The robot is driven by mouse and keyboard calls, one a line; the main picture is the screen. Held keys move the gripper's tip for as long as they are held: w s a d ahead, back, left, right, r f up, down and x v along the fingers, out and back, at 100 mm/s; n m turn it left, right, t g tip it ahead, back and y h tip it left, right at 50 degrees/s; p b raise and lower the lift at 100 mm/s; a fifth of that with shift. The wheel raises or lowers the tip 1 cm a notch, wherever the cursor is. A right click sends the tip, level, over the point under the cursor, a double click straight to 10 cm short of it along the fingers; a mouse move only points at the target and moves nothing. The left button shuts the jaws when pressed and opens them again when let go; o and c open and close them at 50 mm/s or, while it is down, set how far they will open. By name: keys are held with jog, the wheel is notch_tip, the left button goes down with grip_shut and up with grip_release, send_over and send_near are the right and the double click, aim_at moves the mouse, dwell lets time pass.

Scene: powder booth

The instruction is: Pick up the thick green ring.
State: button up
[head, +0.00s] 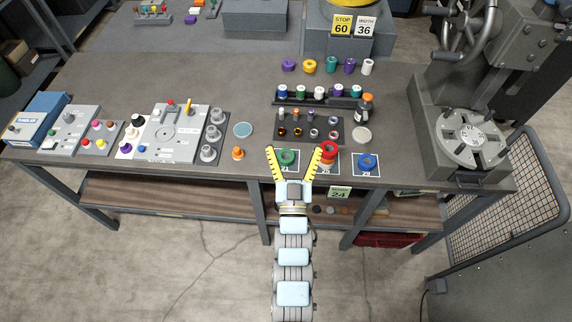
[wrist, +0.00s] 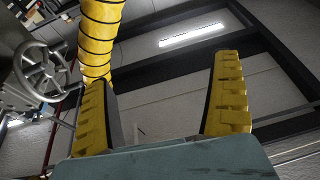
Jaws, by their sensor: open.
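The fingers are spread wide and hold nothing. Whether they are level with the ring or above it I cannot tell from this view. In the wrist view my gripper (wrist: 165,95) is also open and points up toward the ceiling, with no ring in sight.
Red and orange rings (head: 328,151) are stacked close to the right finger. A blue ring (head: 367,161) lies further right. An orange piece (head: 237,154) stands to the left.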

notch_tip(320, 180, down, 10)
jog(key=w+g+b, duration=0.2)
jog(key=g+b, duration=0.2)
jog(key=b, duration=0.2)
jog(key=n+g+y+b, duration=0.1)
jog(key=g+b, duration=0.3)
jog(key=b, duration=0.2)
send_near(286, 153)
jog(key=x, duration=0.3)
jog(key=shift+w+a+f, duration=0.1)
jog(key=shift+w+a, duration=0.15)
jog(key=shift+a, duration=0.1)
jog(key=shift+d+f+b+x, duration=0.15)
jog(key=shift+b+x, duration=0.05)
jog(key=shift+x, duration=0.85)
jog(key=shift+d+f+b+x, duration=0.15)
jog(key=shift+d+b+x, duration=0.05)
jog(key=shift+x, duration=0.85)
jog(key=shift+w+f, duration=0.25)
jog(key=shift+w, duration=0.4)
jog(key=c, duration=1.4)
jog(key=shift+o, duration=0.2)
jog(key=shift+r, duration=0.1)
